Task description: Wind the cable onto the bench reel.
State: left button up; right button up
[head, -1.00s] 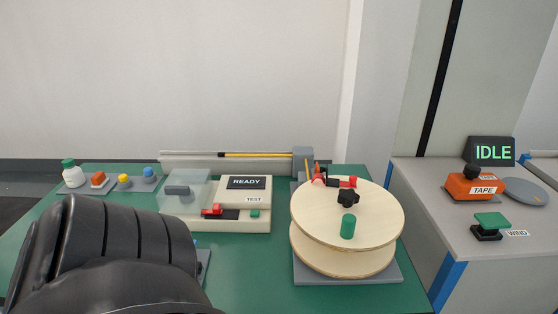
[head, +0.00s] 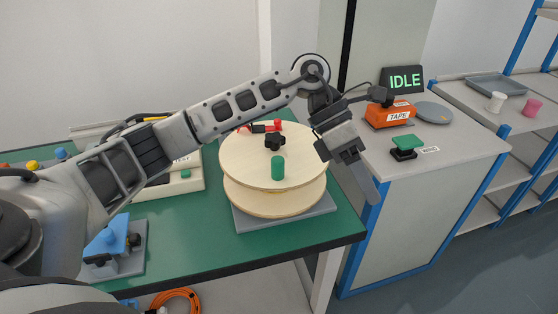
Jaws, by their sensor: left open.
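The bench reel (head: 240,163) has two pale wooden flanges and stands on a grey plate. A green upright handle (head: 278,167) and a black knob (head: 275,141) are on its top flange, with a red clamp (head: 278,125) at the far side. A black and yellow cable (head: 140,119) shows behind my left arm; most of its run is hidden. My left gripper (head: 368,188) is open and empty, pointing down just right of the reel, apart from the handle. My right gripper is out of view.
The side cabinet (head: 470,145) carries an IDLE display (head: 403,79), an orange TAPE unit (head: 388,116) and a green WIND button (head: 404,142). A blue fixture (head: 112,240) stands at the bench's front left. An orange coil (head: 175,302) lies below the bench.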

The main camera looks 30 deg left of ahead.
pick_arm(q)
jog(key=w+a+r+t+y, duration=0.1)
jog(key=w+a+r+y, duration=0.15)
jog(key=a, duration=0.35)
jog(key=w+a+r+t+y, duration=0.1)
jog(key=a+r+y, duration=0.15)
jog(key=a, duration=0.35)
notch_tip(320, 180, up, 3)
jog(key=n+y, duration=0.1)
jog(key=y, duration=0.3)
send_over(279, 159)
notch_tip(279, 159, down, 15)
jog(key=shift+f+p, duration=0.1)
jog(key=shift+p, duration=0.25)
grip_shut()
